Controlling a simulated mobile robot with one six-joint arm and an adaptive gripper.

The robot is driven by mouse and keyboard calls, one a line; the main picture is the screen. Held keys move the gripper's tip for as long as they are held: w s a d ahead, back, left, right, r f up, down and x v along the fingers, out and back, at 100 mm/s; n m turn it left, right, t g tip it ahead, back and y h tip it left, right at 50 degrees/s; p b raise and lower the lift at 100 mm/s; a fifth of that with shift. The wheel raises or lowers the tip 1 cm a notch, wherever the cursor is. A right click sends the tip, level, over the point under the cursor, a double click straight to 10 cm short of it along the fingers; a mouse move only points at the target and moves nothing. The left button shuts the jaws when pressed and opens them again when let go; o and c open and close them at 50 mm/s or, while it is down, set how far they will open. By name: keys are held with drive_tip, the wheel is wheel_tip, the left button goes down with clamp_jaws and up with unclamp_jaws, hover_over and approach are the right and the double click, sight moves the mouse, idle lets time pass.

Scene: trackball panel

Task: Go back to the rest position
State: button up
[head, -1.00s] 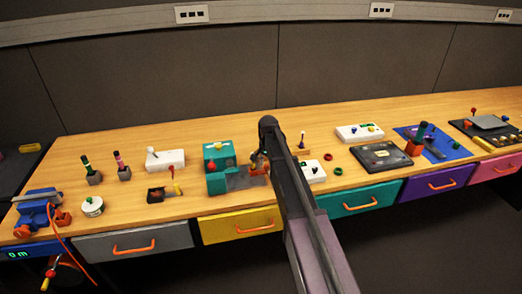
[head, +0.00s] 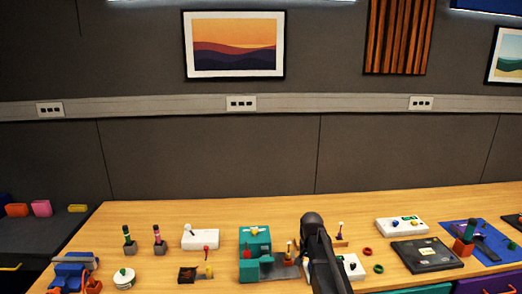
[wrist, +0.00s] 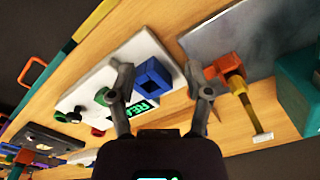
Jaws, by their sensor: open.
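My gripper (wrist: 160,78) is open in the wrist view, its two dark fingers apart with nothing held between them. Behind the fingers is a white panel (wrist: 98,78) with a blue square part (wrist: 153,76), a green-lit display and green knobs. I cannot tell whether the fingers touch it. In the head view my dark arm rises from the bottom over the middle of the bench (head: 215,215); my gripper is hidden there. A white box (head: 352,268) is partly covered by the arm.
Left of the arm stands a teal machine (head: 255,243). A grey plate with an orange and yellow handle (wrist: 228,66) lies close right of the fingers. Rightward are a dark panel (head: 425,255) and a blue mat (head: 466,237). Open air lies above the bench.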

drive_tip(key=s+r+n+p, duration=0.2)
drive_tip(key=s+n, duration=0.3)
drive_tip(key=s, duration=1.6)
drive_tip(key=shift+d+r+n, duration=0.2)
drive_tip(key=shift+r+n, duration=0.2)
drive_tip(key=shift+r, duration=0.05)
